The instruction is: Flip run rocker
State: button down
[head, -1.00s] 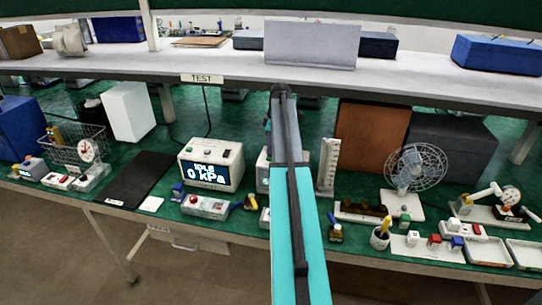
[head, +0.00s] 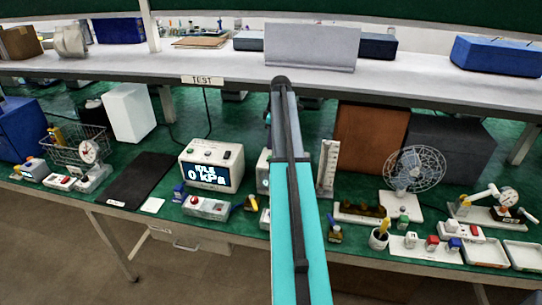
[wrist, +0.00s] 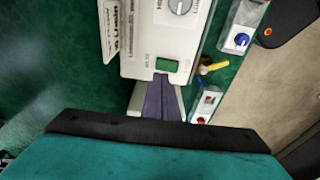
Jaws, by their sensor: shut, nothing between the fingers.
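A white device (wrist: 150,40) with a grey dial and a green rocker (wrist: 167,65) fills the upper middle of the wrist view. The rocker's label is too small to read for certain. My gripper (wrist: 162,80) is shut and empty, its tips just below the rocker in the picture. I cannot tell whether they touch it. In the head view, a white device (head: 263,170) is mostly hidden behind my arm, which also hides my gripper. Left of it stands a white box with a lit display (head: 212,170) reading 0 kPa.
In the wrist view, a yellow-handled valve (wrist: 212,68) and a blue knob (wrist: 241,40) sit right of the device. A fan (head: 414,170) stands to the right. A shelf (head: 215,74) runs above.

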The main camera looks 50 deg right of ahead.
aim_at(271, 156)
jog(key=shift+r+p, duration=0.65)
jog(key=shift+r, duration=0.9)
jog(key=shift+f, duration=0.1)
jog(key=a+f+m, duration=0.1)
jog(key=a+f, duration=0.5)
jog(key=a, duration=0.4)
jog(key=w+a+f+m, duration=0.1)
jog(key=a+f, duration=0.5)
jog(key=a, duration=0.4)
jog(key=w+a+f+m+g, duration=0.1)
jog(key=a+f, duration=0.5)
jog(key=a, duration=0.4)
jog(key=shift+w+a, duration=0.15)
jog(key=shift+a, duration=0.05)
jog(key=s+a+f+m, duration=0.1)
jog(key=s+a+f, duration=0.3)
jog(key=a, duration=0.4)
jog(key=s+a+f+m+h, duration=0.1)
jog(key=s+a+f, duration=0.3)
jog(key=a, duration=0.4)
jog(key=s+a+f+m, duration=0.1)
jog(key=s+a+f, duration=0.25)
jog(key=a, duration=0.35)
jog(key=s+f+g+b, duration=0.6)
jog(key=s+f+b, duration=0.1)
jog(key=s+f, duration=1.8)
jog(key=shift+s+a+f+b, duration=0.3)
jog(key=shift+s+f+b, duration=0.1)
jog(key=shift+s, duration=0.25)
